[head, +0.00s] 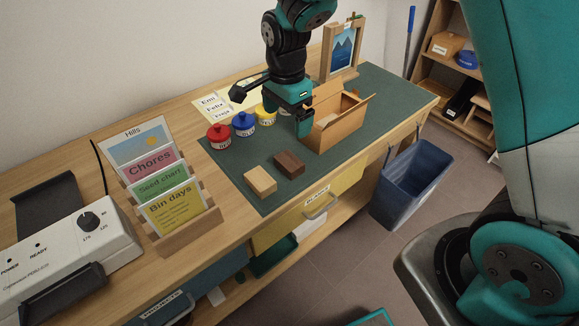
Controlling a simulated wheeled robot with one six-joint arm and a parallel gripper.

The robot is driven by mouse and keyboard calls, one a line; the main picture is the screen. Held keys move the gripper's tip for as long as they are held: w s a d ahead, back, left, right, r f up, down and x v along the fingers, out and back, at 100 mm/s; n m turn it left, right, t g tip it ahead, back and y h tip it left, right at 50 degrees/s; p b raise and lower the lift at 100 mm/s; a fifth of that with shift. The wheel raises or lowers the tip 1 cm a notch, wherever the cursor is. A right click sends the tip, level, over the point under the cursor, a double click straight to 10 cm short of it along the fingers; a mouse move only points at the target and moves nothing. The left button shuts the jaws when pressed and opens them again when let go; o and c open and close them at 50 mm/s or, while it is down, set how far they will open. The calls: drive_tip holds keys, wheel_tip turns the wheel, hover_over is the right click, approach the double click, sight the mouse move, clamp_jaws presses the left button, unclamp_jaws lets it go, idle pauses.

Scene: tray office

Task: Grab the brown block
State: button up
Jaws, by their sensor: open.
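The dark brown block (289,163) lies on the green mat (236,180), near its front edge. A pale wooden block (260,181) lies just to its left, with a small gap between them. My gripper (303,128) hangs above the mat, behind and a little right of the brown block, close to the open cardboard box. It is open and apart from the brown block. Nothing shows between its fingers, though they are partly hard to make out.
The cardboard box (337,130) with raised flaps stands right of the brown block. Red (219,137), blue (243,124) and yellow (266,115) pots stand behind. A card rack (190,236) is at left. A blue bin (408,185) stands on the floor.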

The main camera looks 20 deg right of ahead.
hover_over(289, 160)
drive_tip(key=f, duration=0.9)
drive_tip(key=shift+s+a+f, duration=0.1)
drive_tip(key=shift+a+f, duration=0.1)
drive_tip(key=shift+a, duration=0.05)
drive_tip(key=shift+d+f+p, duration=0.15)
drive_tip(key=shift+f+p, duration=0.1)
drive_tip(key=shift+f, duration=1.1)
drive_tip(key=shift+d+f+p, duration=0.1)
drive_tip(key=shift+f+p, duration=0.15)
drive_tip(key=shift+f, duration=1.1)
drive_tip(key=c, duration=0.9)
